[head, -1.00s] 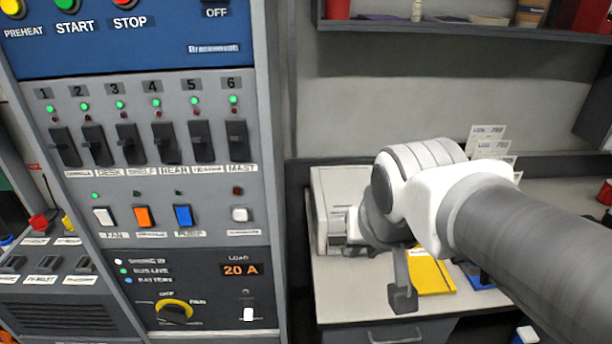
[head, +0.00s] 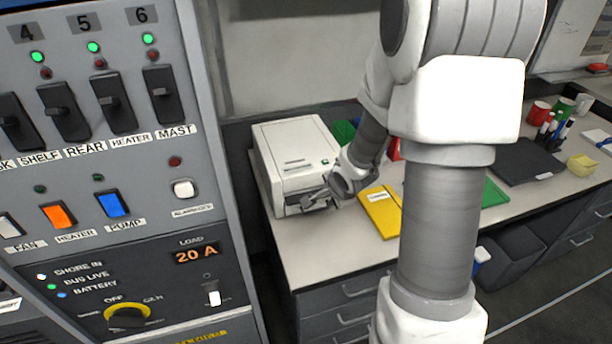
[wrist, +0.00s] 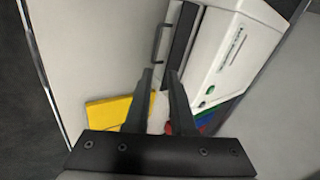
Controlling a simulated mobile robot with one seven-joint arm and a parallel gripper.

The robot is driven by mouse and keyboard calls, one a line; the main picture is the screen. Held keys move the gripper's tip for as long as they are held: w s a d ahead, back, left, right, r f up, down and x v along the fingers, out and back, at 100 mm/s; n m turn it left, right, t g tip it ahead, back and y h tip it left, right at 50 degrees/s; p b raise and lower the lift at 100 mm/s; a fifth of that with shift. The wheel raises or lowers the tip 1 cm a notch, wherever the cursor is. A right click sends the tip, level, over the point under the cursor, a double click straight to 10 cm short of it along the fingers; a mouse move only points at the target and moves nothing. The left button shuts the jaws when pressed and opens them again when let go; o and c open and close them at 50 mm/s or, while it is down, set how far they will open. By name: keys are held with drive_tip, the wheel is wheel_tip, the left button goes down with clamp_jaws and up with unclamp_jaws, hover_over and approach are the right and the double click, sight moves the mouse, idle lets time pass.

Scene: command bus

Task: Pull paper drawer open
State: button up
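A white printer-like machine (head: 295,140) stands on the desk beside the switch panel; it also shows in the wrist view (wrist: 222,58). In the wrist view its paper drawer has a dark front (wrist: 182,45) with a dark bar handle (wrist: 159,44) standing out from it. My gripper (head: 312,203) is at the machine's lower front in the head view. In the wrist view my gripper (wrist: 159,74) has its two fingers apart with nothing seen between them. The fingertips point at the near end of the handle. I cannot tell whether they touch it.
The grey switch panel (head: 110,170) rises close on the left. A yellow folder (head: 381,211) lies on the desk (head: 310,245), right of the machine. Desk drawers (head: 350,290) are below. A black pad (head: 528,162) and cups are farther right.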

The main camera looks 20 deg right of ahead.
sight(318, 211)
drive_tip(key=shift+m+y, duration=0.3)
drive_tip(key=shift+m, duration=0.3)
drive_tip(key=b+x, duration=0.1)
drive_tip(key=x, duration=0.1)
drive_tip(key=b+x, duration=0.2)
drive_tip(key=x, duration=0.1)
drive_tip(key=s+b+x, duration=0.1)
drive_tip(key=x, duration=0.2)
drive_tip(key=shift+s+a+f+b, duration=0.1)
drive_tip(key=shift+f+b, duration=0.2)
drive_tip(key=shift+f, duration=0.2)
drive_tip(key=shift+b+x, duration=0.65)
drive_tip(key=shift+x, duration=1.2)
drive_tip(key=shift+r, duration=0.15)
clamp_jaws()
drive_tip(key=shift+s, duration=4.85)
